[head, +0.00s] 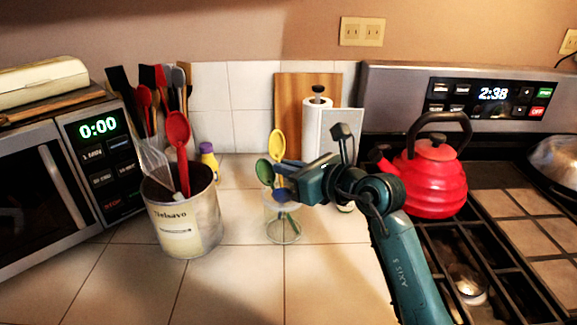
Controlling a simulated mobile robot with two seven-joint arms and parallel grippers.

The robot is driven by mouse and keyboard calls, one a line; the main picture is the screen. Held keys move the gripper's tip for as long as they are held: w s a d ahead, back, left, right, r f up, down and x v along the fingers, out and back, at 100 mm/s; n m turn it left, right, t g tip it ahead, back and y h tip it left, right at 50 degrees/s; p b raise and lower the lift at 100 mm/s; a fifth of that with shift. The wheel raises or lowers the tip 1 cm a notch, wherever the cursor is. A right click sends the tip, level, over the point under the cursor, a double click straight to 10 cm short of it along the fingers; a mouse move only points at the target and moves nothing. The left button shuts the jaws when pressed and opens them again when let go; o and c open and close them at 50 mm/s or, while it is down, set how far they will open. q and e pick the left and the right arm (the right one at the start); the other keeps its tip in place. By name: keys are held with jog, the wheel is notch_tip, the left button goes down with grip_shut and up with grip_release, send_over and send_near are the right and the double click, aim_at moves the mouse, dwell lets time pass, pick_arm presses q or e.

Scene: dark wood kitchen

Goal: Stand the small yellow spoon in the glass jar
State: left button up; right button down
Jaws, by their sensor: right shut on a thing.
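The small yellow spoon (277,144) is upright, bowl up, above the glass jar. My right gripper (283,178) comes in from the right and is shut on the spoon below its bowl. The clear glass jar (283,230) stands on the tiled counter under the gripper. A green spoon (264,171) leans in the jar to the left of the yellow one. Thin handles show through the glass. The gripper hides part of the jar's rim, and I cannot tell whether the yellow spoon's lower end is inside. My left gripper is out of view.
A metal utensil bucket (184,222) with a red spoon and whisk stands left of the jar. A yellow bottle (208,160), paper towel roll (317,128) and wooden board (290,92) are behind. A red kettle (431,180) sits on the stove at right. The front counter is clear.

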jog(key=c, duration=1.8)
grip_release()
jog(key=o, duration=0.3)
jog(key=b+v, duration=0.1)
jog(key=v, duration=1.2)
